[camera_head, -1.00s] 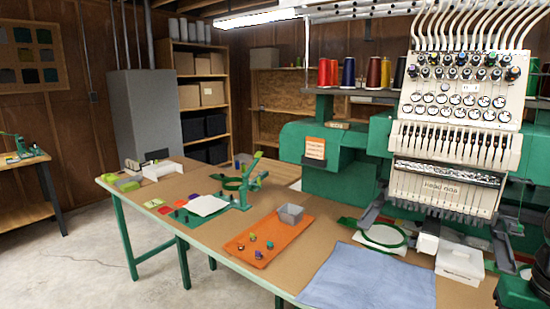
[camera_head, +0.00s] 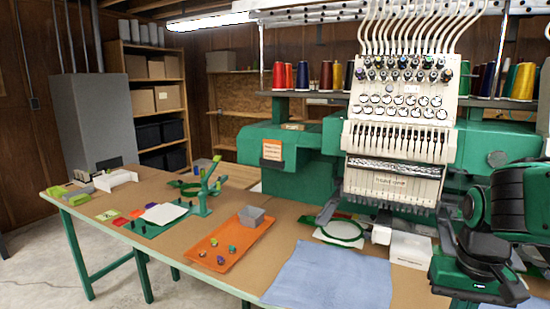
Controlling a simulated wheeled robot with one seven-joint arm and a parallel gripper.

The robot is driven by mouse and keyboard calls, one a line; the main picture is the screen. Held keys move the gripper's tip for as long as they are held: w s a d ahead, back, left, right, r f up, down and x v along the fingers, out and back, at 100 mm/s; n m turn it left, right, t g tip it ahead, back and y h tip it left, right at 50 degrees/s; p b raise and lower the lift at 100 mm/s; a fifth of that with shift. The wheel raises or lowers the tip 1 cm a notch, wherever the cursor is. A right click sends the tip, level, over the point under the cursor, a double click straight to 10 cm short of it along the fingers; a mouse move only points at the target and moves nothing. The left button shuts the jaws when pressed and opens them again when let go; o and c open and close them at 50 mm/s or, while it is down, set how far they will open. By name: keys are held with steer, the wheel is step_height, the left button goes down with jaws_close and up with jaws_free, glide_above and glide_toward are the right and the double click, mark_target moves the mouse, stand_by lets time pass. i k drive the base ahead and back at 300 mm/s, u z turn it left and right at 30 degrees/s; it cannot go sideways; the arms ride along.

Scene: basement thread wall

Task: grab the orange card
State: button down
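A larger orange sign with print (camera_head: 272,150) is fixed on the green machine body. Black and green parts of my arm show at the lower right, far from the cards. My gripper's fingers do not show.
An orange tray (camera_head: 215,250) with small spools and a grey box (camera_head: 251,215) lies mid-table. A green stand (camera_head: 202,195) rises behind the cards. Blue cloth (camera_head: 330,275) covers the front. The embroidery machine (camera_head: 400,130) stands behind. Floor at the left is clear.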

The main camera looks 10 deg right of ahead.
mark_target(273, 149)
steer(key=u, duration=0.45)
steer(key=k, duration=1.1)
steer(key=u, duration=1.15)
steer(key=i, duration=3.5)
steer(key=z, duration=1)
steer(key=i, duration=0.8)
steer(key=z, duration=1.1)
steer(key=i, duration=0.5)
steer(key=z, duration=0.2)
